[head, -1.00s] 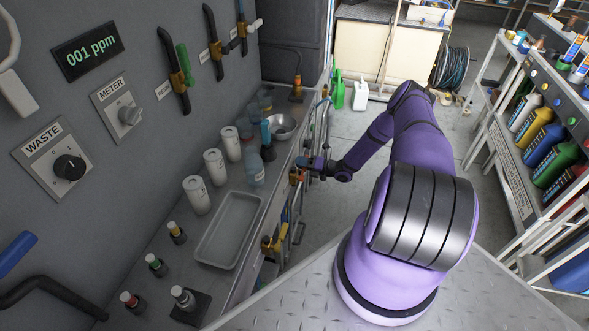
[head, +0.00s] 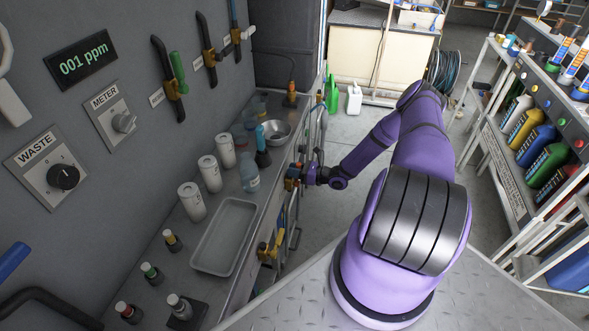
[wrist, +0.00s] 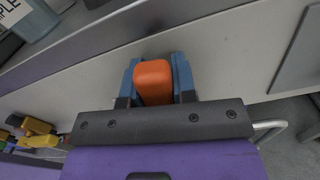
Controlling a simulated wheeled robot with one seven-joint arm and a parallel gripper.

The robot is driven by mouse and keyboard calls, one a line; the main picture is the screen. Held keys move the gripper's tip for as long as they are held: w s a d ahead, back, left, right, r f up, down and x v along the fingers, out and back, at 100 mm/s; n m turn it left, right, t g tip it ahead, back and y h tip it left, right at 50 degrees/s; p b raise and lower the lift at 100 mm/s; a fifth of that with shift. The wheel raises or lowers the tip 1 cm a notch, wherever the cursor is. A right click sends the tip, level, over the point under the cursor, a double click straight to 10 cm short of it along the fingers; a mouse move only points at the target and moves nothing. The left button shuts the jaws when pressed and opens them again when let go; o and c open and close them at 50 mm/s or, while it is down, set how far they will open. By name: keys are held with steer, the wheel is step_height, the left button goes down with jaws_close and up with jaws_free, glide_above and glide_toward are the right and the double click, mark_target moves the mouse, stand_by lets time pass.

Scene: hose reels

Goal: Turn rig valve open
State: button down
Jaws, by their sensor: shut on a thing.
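An orange handle (wrist: 153,82) sits between the two blue fingers of my gripper (wrist: 157,80) in the wrist view. The fingers are shut on its sides. In the head view the orange handle (head: 291,172) is small, at the front edge of the bench, and my gripper (head: 300,171) reaches it from the right. Its fingertips are too small there to make out. No label marking this handle as the rig valve is readable, and the valve body behind it is hidden.
The bench holds a grey tray (head: 250,240), white canisters, bottles and a steel bowl (head: 276,133). A yellow valve (head: 270,248) with pipes projects from the bench front nearer me. Shelves with coloured bottles (head: 545,165) stand at right.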

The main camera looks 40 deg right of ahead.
steer(key=shift+s+a+n, duration=0.45)
steer(key=shift+n, duration=0.55)
steer(key=c, duration=0.9)
jaws_free()
steer(key=v, duration=1)
steer(key=shift+s+d, duration=0.25)
steer(key=shift+s, duration=0.05)
